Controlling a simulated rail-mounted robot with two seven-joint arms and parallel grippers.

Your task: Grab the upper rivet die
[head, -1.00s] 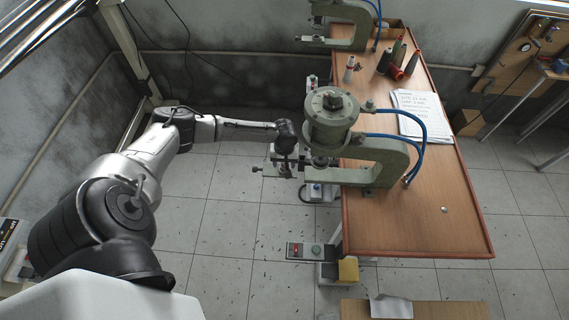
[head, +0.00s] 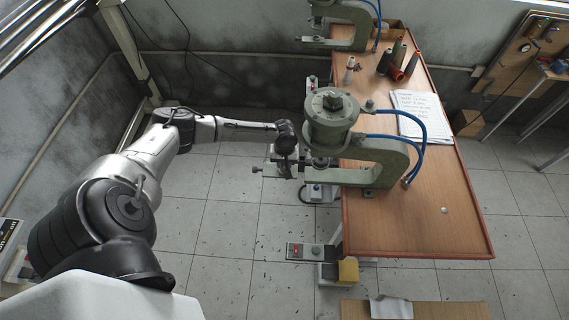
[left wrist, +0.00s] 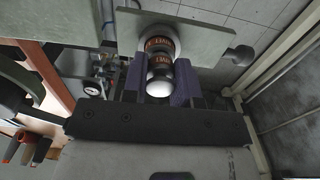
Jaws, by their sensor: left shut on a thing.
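A green pneumatic press (head: 333,125) stands at the left edge of the wooden table. My left gripper (head: 304,160) is at the press's front, beside its head, and the press partly hides its fingers. In the left wrist view, my left gripper (left wrist: 159,88) is shut with its two dark fingers on either side of the upper rivet die (left wrist: 159,66). The die is a small metal cylinder with an orange-marked band and a bright rounded end. A second orange-marked band shows just beyond it, close to a pale plate. My right gripper is in neither view.
The wooden table (head: 420,220) holds a paper sheet (head: 421,113), thread cones (head: 396,62) and blue hoses (head: 420,137). A second press (head: 345,28) stands behind. The floor at left is open.

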